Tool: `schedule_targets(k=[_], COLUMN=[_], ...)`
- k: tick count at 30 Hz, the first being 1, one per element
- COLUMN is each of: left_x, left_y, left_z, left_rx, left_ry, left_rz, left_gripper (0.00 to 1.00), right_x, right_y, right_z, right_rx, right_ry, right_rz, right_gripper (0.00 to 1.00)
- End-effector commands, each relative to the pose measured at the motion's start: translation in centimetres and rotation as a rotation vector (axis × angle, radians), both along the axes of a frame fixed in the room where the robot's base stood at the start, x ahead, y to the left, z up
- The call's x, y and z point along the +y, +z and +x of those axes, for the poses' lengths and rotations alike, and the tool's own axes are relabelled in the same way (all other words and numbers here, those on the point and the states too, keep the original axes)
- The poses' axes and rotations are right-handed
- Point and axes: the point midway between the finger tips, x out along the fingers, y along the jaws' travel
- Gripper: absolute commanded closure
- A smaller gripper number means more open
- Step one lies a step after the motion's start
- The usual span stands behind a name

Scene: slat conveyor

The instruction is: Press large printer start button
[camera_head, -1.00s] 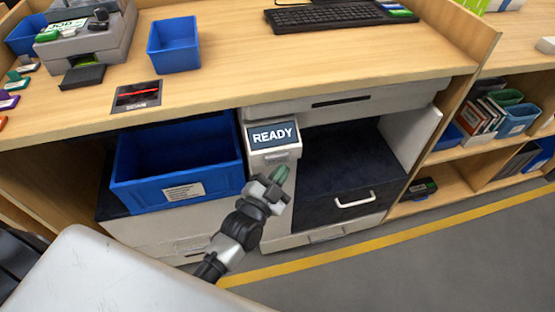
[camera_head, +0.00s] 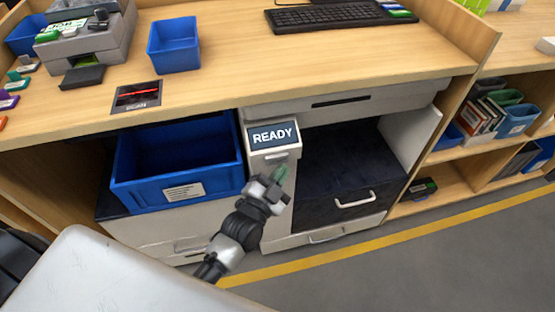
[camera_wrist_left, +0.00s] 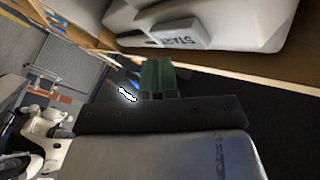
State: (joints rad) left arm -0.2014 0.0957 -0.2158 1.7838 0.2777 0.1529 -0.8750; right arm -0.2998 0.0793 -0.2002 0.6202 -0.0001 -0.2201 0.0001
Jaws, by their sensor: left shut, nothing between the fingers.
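The large printer (camera_head: 284,111) is a white unit under the wooden desk. Its small dark display (camera_head: 273,136) reads READY. In the left wrist view a pale raised block marked START (camera_wrist_left: 180,37) sits on a light printer surface, upside down in the picture. My left gripper (camera_head: 280,174) is just below and in front of the display panel in the head view. Its green fingertips (camera_wrist_left: 157,78) are together and empty, below the START block in the wrist view, and look apart from it. In the head view the START marking cannot be made out. My right gripper is not in view.
A blue bin (camera_head: 178,163) stands left of the display panel. A dark drawer with a white handle (camera_head: 354,200) is to its right. The desk edge (camera_head: 215,101) overhangs above. Open floor (camera_head: 415,262) lies to the right, with a yellow line.

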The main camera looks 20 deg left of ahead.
Motion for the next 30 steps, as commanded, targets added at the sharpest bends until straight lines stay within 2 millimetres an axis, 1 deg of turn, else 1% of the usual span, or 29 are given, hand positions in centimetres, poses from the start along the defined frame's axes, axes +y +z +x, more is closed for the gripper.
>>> schedule_targets(k=[20, 30], left_x=[0.01, 0.48], left_y=[0.01, 0.07], left_z=[0.01, 0.73], left_rx=[0.0, -0.001], left_ry=[0.0, 0.0], left_rz=[0.0, 0.001], left_gripper=[1.0, 1.0], right_x=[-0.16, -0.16], right_y=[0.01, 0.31], right_z=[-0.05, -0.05], right_rx=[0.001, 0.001], right_ry=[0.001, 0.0], right_rz=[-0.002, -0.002], right_gripper=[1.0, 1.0])
